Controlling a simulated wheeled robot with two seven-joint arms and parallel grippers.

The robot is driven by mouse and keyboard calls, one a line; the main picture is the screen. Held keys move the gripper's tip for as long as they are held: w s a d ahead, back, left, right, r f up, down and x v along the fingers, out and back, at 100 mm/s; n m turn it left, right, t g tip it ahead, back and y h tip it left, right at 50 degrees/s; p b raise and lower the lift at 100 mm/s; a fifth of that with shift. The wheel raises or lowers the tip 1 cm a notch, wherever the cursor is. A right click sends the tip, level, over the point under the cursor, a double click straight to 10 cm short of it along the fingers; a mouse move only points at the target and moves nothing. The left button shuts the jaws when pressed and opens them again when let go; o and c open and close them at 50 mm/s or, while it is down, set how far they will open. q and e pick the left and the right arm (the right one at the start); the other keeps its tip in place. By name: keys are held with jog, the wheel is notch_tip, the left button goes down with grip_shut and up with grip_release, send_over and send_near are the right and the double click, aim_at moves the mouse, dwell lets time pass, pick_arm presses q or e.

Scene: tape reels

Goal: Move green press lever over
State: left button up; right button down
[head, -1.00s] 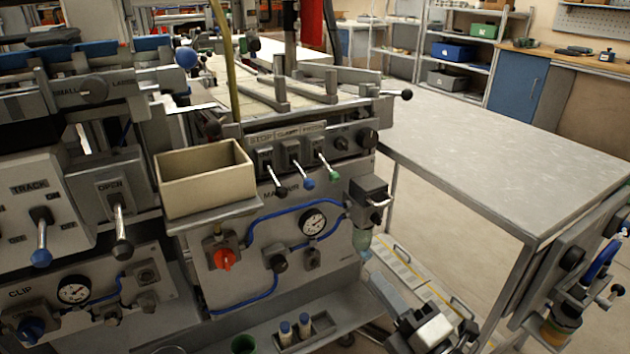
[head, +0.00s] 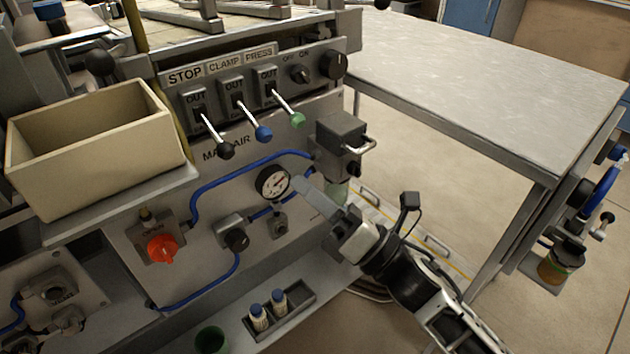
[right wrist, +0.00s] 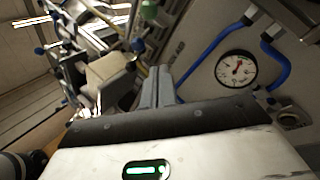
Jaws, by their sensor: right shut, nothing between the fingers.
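The press lever with its green knob (head: 298,119) sticks out and down to the right under the PRESS label, on the machine's front panel. Its green knob also shows at the top of the right wrist view (right wrist: 148,10). My right gripper (head: 305,187) is shut and empty, below the green knob and apart from it, near the pressure gauge. Its closed fingers also show in the right wrist view (right wrist: 157,88). My left gripper is not in view.
The blue clamp lever (head: 263,132) and black stop lever (head: 226,150) stand left of the green one. The gauge (head: 272,182), blue hose (head: 225,178) and grey valve block (head: 341,135) lie close by. A beige bin (head: 95,150) is at left. A table (head: 490,75) is at right.

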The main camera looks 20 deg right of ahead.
aim_at(287, 109)
jog(key=w+r+p, duration=0.1)
jog(key=w+r, duration=0.4)
jog(key=shift+a, duration=0.2)
dwell(0.4)
